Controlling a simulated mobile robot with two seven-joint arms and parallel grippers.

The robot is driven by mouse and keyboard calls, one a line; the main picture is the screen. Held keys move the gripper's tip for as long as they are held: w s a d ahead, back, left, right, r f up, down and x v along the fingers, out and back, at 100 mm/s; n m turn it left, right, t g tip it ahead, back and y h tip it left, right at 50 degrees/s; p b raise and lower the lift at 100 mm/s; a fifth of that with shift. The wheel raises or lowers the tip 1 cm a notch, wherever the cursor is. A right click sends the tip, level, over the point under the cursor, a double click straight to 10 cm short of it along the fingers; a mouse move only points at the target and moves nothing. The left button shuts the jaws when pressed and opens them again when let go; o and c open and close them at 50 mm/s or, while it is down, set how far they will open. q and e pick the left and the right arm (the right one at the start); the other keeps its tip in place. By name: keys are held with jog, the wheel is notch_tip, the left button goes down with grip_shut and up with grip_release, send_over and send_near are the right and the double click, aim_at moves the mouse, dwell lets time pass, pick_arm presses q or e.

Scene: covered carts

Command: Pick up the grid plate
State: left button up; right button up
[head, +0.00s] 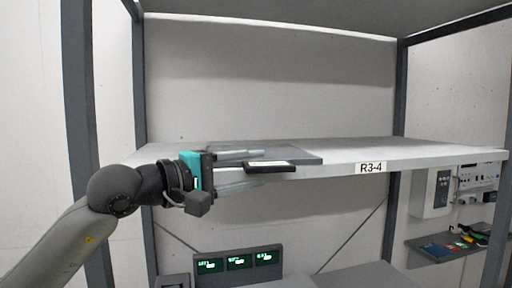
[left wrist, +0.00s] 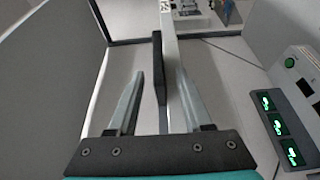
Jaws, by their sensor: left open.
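A flat dark grey plate (head: 302,157), which I take to be the grid plate, lies on the shelf; its grid pattern cannot be made out. A black bar with a pale label (head: 284,168) sits at its front edge, overhanging the shelf front. My left gripper (head: 262,168) comes in from the left, open, one finger above the bar's level and one below. In the left wrist view the black bar (left wrist: 158,60) lies between the spread fingers (left wrist: 160,74), with a gap visible on the left-finger side. My right gripper is out of view.
The pale shelf (head: 420,155) carries the tag R3-4 (head: 371,168) and is clear right of the plate. Grey posts (head: 400,90) and a board overhead frame it. Below are green-lit displays (head: 238,262); at right, a small ledge with tools (head: 450,245).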

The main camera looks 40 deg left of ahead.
pick_arm(q)
jog(key=shift+p+x, duration=0.45)
jog(key=shift+x, duration=0.6)
jog(key=shift+c, duration=0.2)
grip_shut()
dwell(0.5)
jog(key=shift+r, duration=0.1)
